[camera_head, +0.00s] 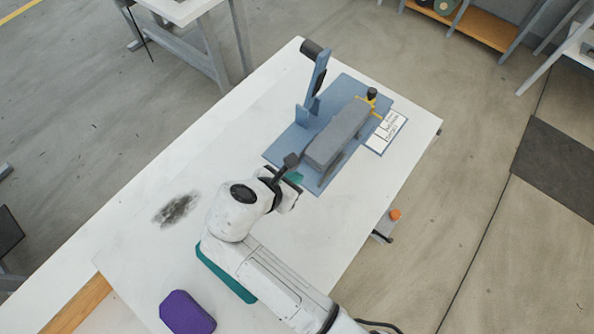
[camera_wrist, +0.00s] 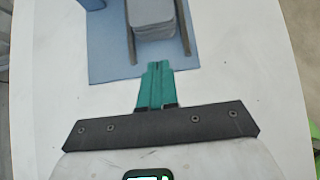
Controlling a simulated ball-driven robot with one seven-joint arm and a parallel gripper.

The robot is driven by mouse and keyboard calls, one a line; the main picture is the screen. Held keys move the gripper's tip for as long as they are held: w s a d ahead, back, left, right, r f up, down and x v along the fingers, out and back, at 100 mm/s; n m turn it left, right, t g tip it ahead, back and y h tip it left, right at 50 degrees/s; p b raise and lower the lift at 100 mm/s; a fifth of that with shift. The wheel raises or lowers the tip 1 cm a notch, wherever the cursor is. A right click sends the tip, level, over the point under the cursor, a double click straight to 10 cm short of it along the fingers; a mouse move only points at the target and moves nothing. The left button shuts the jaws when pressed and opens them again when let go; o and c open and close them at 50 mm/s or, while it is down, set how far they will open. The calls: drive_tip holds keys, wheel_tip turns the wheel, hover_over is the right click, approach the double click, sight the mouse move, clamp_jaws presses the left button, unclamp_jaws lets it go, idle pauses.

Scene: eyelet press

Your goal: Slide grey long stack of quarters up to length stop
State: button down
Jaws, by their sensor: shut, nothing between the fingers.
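The grey long stack of quarters (camera_head: 340,133) lies on the blue base plate (camera_head: 283,152) of the press. Its near end shows in the wrist view (camera_wrist: 153,18), between two dark rails, with several layers visible. The yellow length stop (camera_head: 371,106), with a black knob, is at the stack's far end; I cannot tell whether they touch. My gripper (camera_head: 297,177) is shut and empty, its teal fingers close together. In the wrist view its fingertips (camera_wrist: 157,64) are at the plate's near edge, in line with the stack and apart from its near end.
The blue press lever (camera_head: 317,77) with a dark handle rises left of the stack. A printed sheet (camera_head: 387,131) lies to the right. A purple object (camera_head: 187,312) lies at the table's near end. A dark smudge (camera_head: 176,208) marks the white tabletop, which is mostly clear left of the press.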

drive_tip(key=v, duration=0.8)
drive_tip(key=shift+r+b, duration=0.15)
drive_tip(key=shift+b, duration=0.2)
drive_tip(key=shift+s+a, duration=0.1)
drive_tip(key=shift+a, duration=0.05)
